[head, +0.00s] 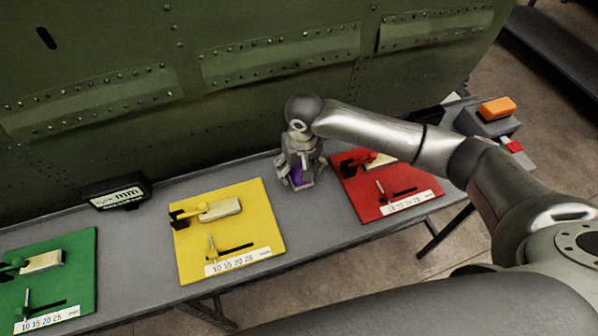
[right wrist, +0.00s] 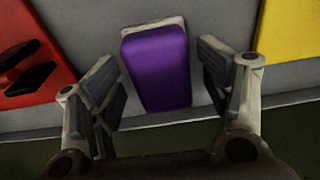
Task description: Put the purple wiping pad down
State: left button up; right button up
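The purple wiping pad (head: 297,174) is on the grey table between the yellow and red boards, partly hidden by my right gripper (head: 302,181) in the head view. In the right wrist view the pad (right wrist: 157,66) has a purple face and a pale edge, and it appears to rest on the grey surface. My right gripper (right wrist: 163,92) is open around it, with one finger on each side and a visible gap between each finger and the pad. My left gripper is not in view.
The yellow board (head: 258,227) lies left of the pad and the red board (head: 372,205) right, both with clamps. A green board (head: 80,270) and a display box (head: 117,191) are farther left. The green fuselage panel (head: 270,50) rises behind. An orange block (head: 497,108) is at right.

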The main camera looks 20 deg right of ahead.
notch_tip(320, 180, up, 11)
jog(key=s, duration=0.1)
jog(key=shift+b, duration=0.4)
jog(key=shift+s+f, duration=0.15)
jog(key=shift+f, duration=0.05)
